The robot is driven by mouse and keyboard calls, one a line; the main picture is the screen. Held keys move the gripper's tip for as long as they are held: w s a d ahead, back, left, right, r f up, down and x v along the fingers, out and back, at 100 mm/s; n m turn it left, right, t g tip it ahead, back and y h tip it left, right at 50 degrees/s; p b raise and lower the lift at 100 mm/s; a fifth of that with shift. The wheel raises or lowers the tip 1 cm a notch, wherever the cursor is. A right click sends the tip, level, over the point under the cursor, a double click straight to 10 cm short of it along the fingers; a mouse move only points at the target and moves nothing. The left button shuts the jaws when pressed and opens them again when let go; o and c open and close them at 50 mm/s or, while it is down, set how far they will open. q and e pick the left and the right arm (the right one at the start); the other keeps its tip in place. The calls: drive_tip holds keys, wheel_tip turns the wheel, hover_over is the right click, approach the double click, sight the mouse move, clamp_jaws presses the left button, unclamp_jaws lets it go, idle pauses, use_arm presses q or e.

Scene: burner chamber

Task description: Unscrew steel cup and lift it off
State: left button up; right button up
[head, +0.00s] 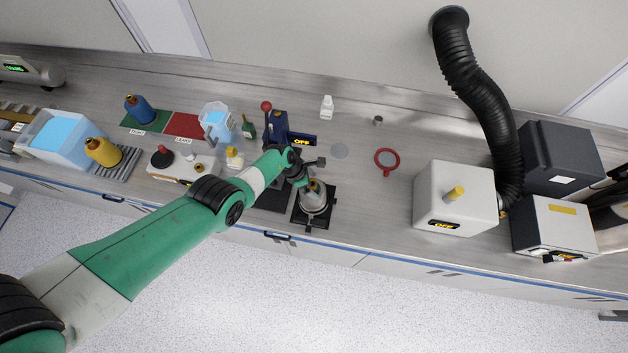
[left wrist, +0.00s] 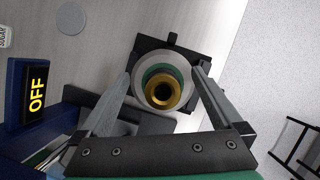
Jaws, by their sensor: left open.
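A silvery steel cup (head: 314,203) stands on a black square base (head: 328,216) near the bench's front edge. In the left wrist view the steel cup (left wrist: 163,62) shows from above as a pale round rim, with a green ring and a brass hollow piece (left wrist: 163,92) at its centre. My left gripper (head: 309,172) is above it, pointing down. In the left wrist view the fingers of my left gripper (left wrist: 164,74) are open, one on each side of the cup; I cannot tell whether they touch it. My right gripper is in neither view.
A blue device with an OFF display (left wrist: 36,95) stands close to the left gripper. A red ring (head: 387,161) and a grey disc (head: 340,151) lie to the right on clear bench. A white box (head: 455,200) stands further right, bottles and trays left.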

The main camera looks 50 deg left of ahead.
use_arm(q)
drive_tip(key=m+b, duration=0.2)
drive_tip(key=m+g+h+b, duration=0.1)
drive_tip(key=m+b, duration=0.1)
drive_tip(key=b, duration=0.1)
drive_tip(key=f+m+g+b, duration=0.1)
drive_tip(key=m+b, duration=0.1)
drive_tip(key=m, duration=0.1)
drive_tip(key=shift+w+a+h+b, duration=0.1)
drive_tip(key=shift+w+h+b, duration=0.1)
drive_tip(key=shift+h+b, duration=0.1)
drive_tip(key=shift+s+r+m, duration=0.1)
drive_tip(key=shift+r+m, duration=0.2)
drive_tip(key=shift+r, duration=0.2)
drive_tip(key=shift+f+b, duration=0.2)
drive_tip(key=shift+b, duration=0.15)
drive_tip(key=m+b, duration=0.1)
drive_tip(key=b, duration=0.2)
drive_tip(key=m+g+b, duration=0.1)
drive_tip(key=m+b, duration=0.1)
drive_tip(key=b, duration=0.2)
drive_tip(key=m+g+b, duration=0.1)
drive_tip(key=m+b, duration=0.1)
drive_tip(key=b, duration=0.2)
drive_tip(key=shift+f, duration=0.4)
drive_tip(key=shift+r+m+g+b, duration=0.25)
drive_tip(key=shift+m+g+b, duration=0.05)
drive_tip(key=shift+m, duration=0.2)
drive_tip(key=shift+r, duration=0.35)
clamp_jaws()
